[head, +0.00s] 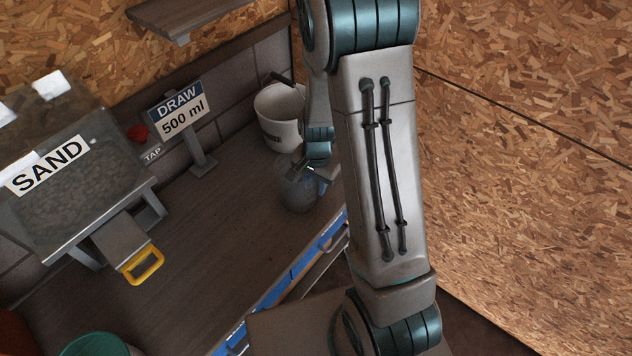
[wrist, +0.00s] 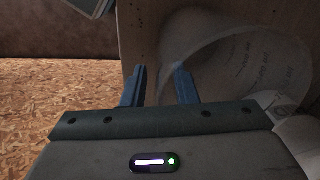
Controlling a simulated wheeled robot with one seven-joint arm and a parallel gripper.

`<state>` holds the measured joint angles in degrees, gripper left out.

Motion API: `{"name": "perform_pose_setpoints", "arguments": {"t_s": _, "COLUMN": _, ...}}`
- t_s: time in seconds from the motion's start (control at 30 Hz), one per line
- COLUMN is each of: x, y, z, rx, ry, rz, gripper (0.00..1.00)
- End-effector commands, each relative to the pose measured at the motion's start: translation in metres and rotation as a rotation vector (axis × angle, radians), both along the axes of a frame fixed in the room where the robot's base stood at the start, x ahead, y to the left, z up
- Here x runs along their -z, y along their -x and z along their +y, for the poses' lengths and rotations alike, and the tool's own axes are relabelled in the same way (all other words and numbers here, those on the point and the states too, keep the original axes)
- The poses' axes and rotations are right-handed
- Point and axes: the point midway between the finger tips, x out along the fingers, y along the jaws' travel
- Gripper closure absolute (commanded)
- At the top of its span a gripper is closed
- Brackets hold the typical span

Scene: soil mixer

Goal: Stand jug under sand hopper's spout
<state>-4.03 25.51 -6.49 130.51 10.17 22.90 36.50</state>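The clear jug (head: 297,190) stands on the bench near its front edge, in front of the white bucket. In the wrist view the jug (wrist: 240,62) shows large and see-through at the right, with printed markings. My gripper (head: 320,172) is at the jug's right side in the head view, partly hidden by my arm.
A white bucket (head: 278,118) stands behind the jug. A sign (head: 182,108) reads "DRAW 500 ml". A red knob (head: 138,133) and a TAP label are at the back. A green container (head: 95,346) is at the lower left. The bench (head: 215,235) between hopper and jug is clear.

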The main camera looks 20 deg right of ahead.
Motion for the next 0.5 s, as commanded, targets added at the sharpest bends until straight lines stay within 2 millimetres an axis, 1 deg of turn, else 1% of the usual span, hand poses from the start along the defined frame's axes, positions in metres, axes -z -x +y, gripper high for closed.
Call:
{"name": "perform_pose_setpoints", "arguments": {"t_s": 0.13, "x": -0.004, "y": 0.000, "z": 0.000, "rx": 0.000, "ry": 0.000, "rz": 0.000, "gripper": 0.74}}
{"name": "perform_pose_setpoints", "arguments": {"t_s": 0.23, "x": -0.013, "y": -0.001, "z": 0.000, "rx": -0.001, "ry": 0.000, "rz": -0.003, "gripper": 0.74}}
{"name": "perform_pose_setpoints", "arguments": {"t_s": 0.37, "x": -0.034, "y": -0.001, "z": 0.000, "rx": -0.002, "ry": 0.000, "rz": -0.006, "gripper": 0.74}}
{"name": "perform_pose_setpoints", "arguments": {"t_s": 0.5, "x": -0.062, "y": 0.000, "z": -0.001, "rx": -0.002, "ry": 0.000, "rz": -0.006, "gripper": 0.74}}
